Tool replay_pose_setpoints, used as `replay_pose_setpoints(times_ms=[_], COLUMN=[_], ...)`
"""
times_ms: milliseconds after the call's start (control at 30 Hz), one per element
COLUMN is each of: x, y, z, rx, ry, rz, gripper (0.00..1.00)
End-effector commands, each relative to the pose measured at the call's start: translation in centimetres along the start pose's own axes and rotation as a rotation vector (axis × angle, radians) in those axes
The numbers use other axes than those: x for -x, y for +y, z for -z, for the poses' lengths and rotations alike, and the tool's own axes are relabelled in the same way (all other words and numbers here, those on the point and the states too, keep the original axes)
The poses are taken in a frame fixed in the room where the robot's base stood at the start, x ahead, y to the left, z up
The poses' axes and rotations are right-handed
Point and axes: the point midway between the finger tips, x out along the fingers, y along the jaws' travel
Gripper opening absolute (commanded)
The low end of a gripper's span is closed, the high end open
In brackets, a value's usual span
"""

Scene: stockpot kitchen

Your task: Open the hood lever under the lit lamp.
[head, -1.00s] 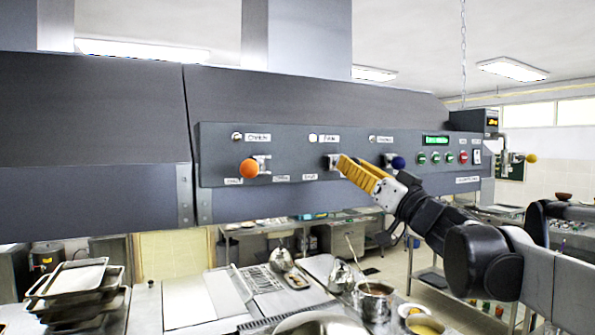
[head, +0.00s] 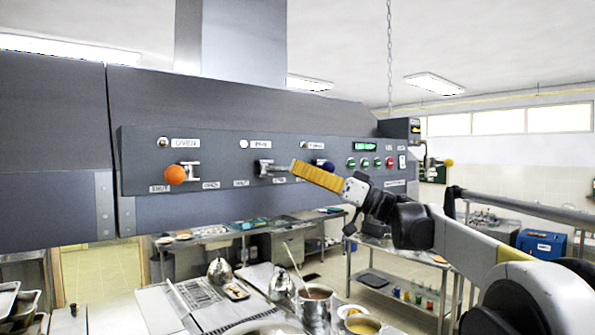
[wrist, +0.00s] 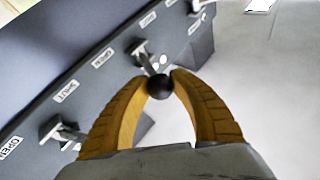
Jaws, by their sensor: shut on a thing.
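The hood panel (head: 225,163) carries three lamps. The middle lamp (head: 244,144) looks white and lit; the left lamp (head: 163,142) looks darker. The lever (head: 265,166) under the middle lamp sticks out to the right, towards its OPEN label (head: 280,181). My gripper (head: 293,168) comes from the right, its yellow fingers shut on this lever's end and hiding it in the head view. In the wrist view, the lever's black ball knob (wrist: 160,88) sits between the fingertips (wrist: 160,80).
The left lever has an orange knob (head: 174,174). The right lever's blue knob (head: 327,167) is close behind my fingers. Green and red buttons (head: 377,162) are further right. Below stand a counter, a pot with a ladle (head: 314,306) and a bowl.

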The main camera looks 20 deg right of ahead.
Motion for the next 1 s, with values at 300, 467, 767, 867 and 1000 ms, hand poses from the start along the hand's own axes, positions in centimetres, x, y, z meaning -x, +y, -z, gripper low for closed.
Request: replay_pose_setpoints(times_ms=[300, 467, 767, 867, 1000], x=[0.0, 0.0, 0.2, 1.2, 4.0], y=[0.0, 0.0, 0.0, 0.1, 0.1], z=[0.1, 0.1, 0.1, 0.1, 0.1], rx=[0.000, 0.000, 0.000, 0.001, 0.002], ry=[0.002, 0.002, 0.002, 0.002, 0.002], rz=[0.001, 0.001, 0.000, -0.002, -0.003], gripper=[0.00, 0.53, 0.53, 0.53, 0.53])
